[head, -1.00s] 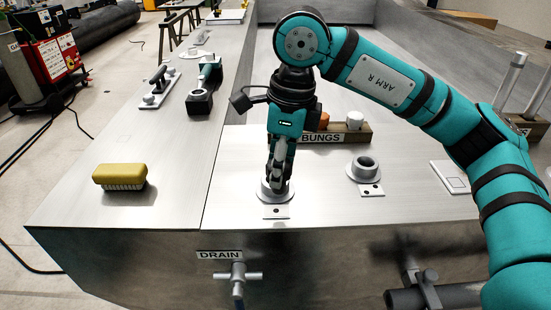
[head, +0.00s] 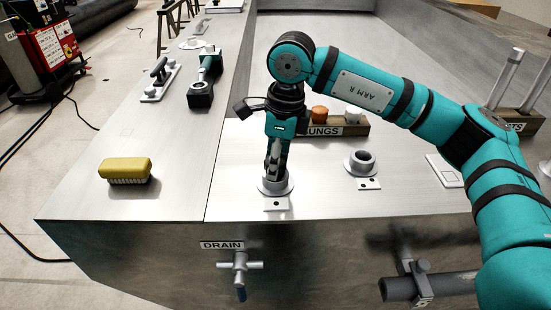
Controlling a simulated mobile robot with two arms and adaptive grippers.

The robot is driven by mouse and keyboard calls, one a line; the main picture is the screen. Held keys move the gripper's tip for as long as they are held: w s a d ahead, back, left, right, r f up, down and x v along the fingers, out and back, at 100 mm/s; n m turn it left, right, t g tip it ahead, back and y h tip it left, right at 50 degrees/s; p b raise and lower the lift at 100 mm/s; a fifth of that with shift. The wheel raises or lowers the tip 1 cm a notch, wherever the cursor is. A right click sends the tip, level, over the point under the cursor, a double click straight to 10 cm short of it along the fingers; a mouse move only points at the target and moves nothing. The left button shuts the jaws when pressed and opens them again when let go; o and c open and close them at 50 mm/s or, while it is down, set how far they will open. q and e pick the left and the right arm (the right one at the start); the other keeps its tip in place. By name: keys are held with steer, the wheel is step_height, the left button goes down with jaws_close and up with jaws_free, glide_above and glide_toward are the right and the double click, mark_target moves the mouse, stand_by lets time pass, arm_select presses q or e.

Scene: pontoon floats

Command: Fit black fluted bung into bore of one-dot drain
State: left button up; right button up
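My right gripper (head: 274,174) points down with its fingertips at the mouth of the left drain (head: 274,187), a grey flanged ring on the metal deck. The fingers look close together, but I cannot tell whether they are shut. No black fluted bung shows; anything between the fingertips or inside the bore is hidden. A small marked plate (head: 276,204) lies in front of this drain; its dots are too small to count surely. The right drain (head: 361,163) is open and empty, with its own dotted plate (head: 369,184). My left gripper is not in view.
Behind my gripper, the wooden BUNGS rack (head: 347,128) holds an orange bung (head: 319,114) and a white bung (head: 353,115). A yellow brush (head: 125,170) lies on the left deck. A DRAIN valve (head: 239,265) is on the front face. The deck between the drains is clear.

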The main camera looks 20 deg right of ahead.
mark_target(283, 160)
steer(key=o, duration=0.8)
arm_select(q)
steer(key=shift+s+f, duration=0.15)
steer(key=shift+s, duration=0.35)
arm_select(e)
steer(key=o, duration=0.4)
steer(key=shift+r+p, duration=0.3)
arm_select(q)
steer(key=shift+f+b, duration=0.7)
steer(key=shift+b, duration=0.25)
arm_select(e)
steer(key=r, duration=0.4)
steer(key=d+r, duration=0.1)
steer(key=r, duration=0.6)
steer(key=shift+s+d+r, duration=0.15)
steer(key=shift+s+r, duration=0.15)
steer(key=shift+s, duration=0.05)
